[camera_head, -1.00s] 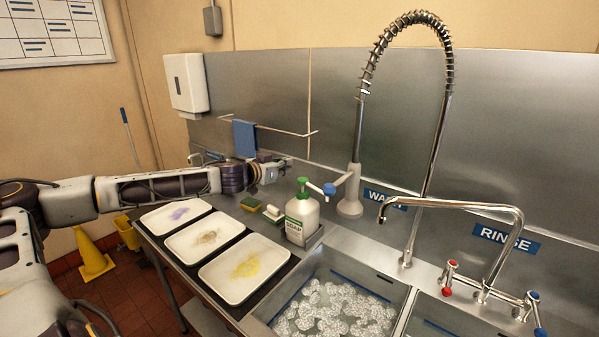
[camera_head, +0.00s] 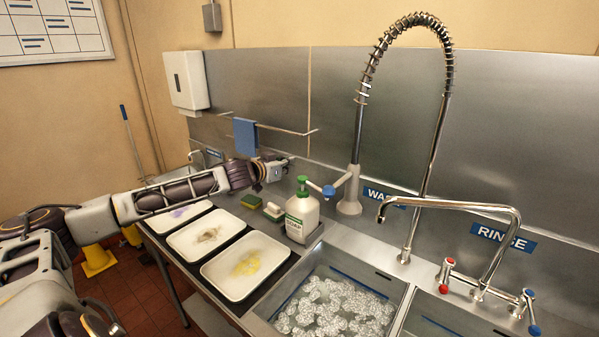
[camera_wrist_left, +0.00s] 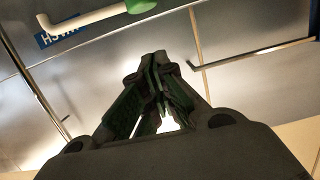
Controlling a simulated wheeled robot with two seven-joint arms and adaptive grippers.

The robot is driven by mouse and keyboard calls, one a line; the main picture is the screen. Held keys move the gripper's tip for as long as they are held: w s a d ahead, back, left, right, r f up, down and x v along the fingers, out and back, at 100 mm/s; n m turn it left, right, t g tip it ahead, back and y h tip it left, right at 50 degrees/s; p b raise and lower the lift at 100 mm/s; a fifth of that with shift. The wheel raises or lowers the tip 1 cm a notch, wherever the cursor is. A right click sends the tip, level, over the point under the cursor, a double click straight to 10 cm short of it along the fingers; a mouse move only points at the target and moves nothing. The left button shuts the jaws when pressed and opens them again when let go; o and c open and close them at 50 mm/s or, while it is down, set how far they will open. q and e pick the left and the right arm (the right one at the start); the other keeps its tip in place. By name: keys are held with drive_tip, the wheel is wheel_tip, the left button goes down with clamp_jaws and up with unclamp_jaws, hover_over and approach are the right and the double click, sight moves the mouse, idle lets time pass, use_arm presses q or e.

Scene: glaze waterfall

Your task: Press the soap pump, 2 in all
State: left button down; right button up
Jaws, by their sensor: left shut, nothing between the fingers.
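The soap bottle (camera_head: 302,218) is white with a green label and a green pump head (camera_head: 303,185). It stands upright on the steel counter, left of the spray tap. My left gripper (camera_head: 288,162) is shut and empty, above and slightly left of the pump head, with a gap between them. In the left wrist view my shut fingertips (camera_wrist_left: 155,62) point up the picture. The white spout (camera_wrist_left: 85,22) and part of the green pump head (camera_wrist_left: 140,5) show beyond them at the top, apart from the fingers. My right gripper is not in view.
White trays (camera_head: 243,294) with coloured smears lie in a row on the counter's left. Sponges (camera_head: 252,202) sit beside the bottle. The wash sink (camera_head: 401,300) holds foam. A tall spring tap (camera_head: 357,120) rises to the right. A towel rail (camera_head: 285,130) runs along the wall behind.

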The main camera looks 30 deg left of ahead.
use_arm(q)
drive_tip(key=shift+w+d+f+p, duration=0.2)
drive_tip(key=shift+w+f+p, duration=0.7)
drive_tip(key=shift+w+f, duration=0.5)
drive_tip(key=shift+w+d+f+p, duration=0.2)
drive_tip(key=shift+w+f+p, duration=0.7)
drive_tip(key=shift+w+f, duration=0.45)
drive_tip(key=shift+w+r, duration=0.1)
